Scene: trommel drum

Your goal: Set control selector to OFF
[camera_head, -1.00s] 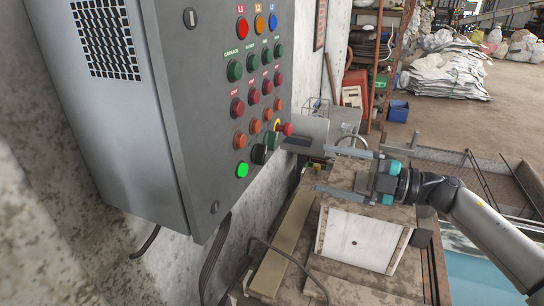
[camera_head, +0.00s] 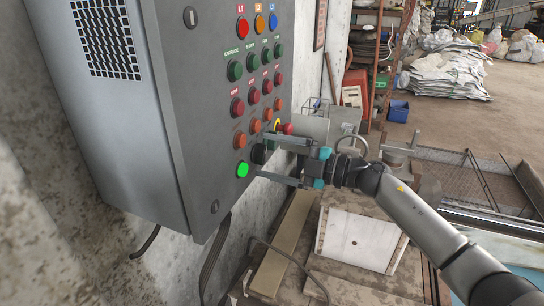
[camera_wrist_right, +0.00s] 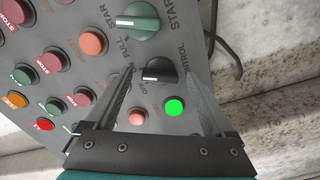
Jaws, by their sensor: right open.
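The control selector (camera_wrist_right: 159,72) is a round black knob with a pale pointer mark, below the "CONTROL" lettering in the right wrist view. Its exact setting is hard to read. In the head view the selector (camera_head: 258,153) is partly hidden at the panel's lower right edge. My right gripper (camera_head: 262,156) is open, with its fingers pointing at the panel above and below the selector. In the right wrist view, the fingers of the right gripper (camera_wrist_right: 170,62) lie on either side of the knob, with gaps visible. My left gripper is not in view.
A lit green button (camera_head: 243,170) is close beside the selector. A green selector (camera_wrist_right: 138,20) and a red emergency stop (camera_head: 287,128) are nearby. The grey control cabinet (camera_head: 175,120) carries several other buttons. A white box (camera_head: 362,240) stands below my right arm.

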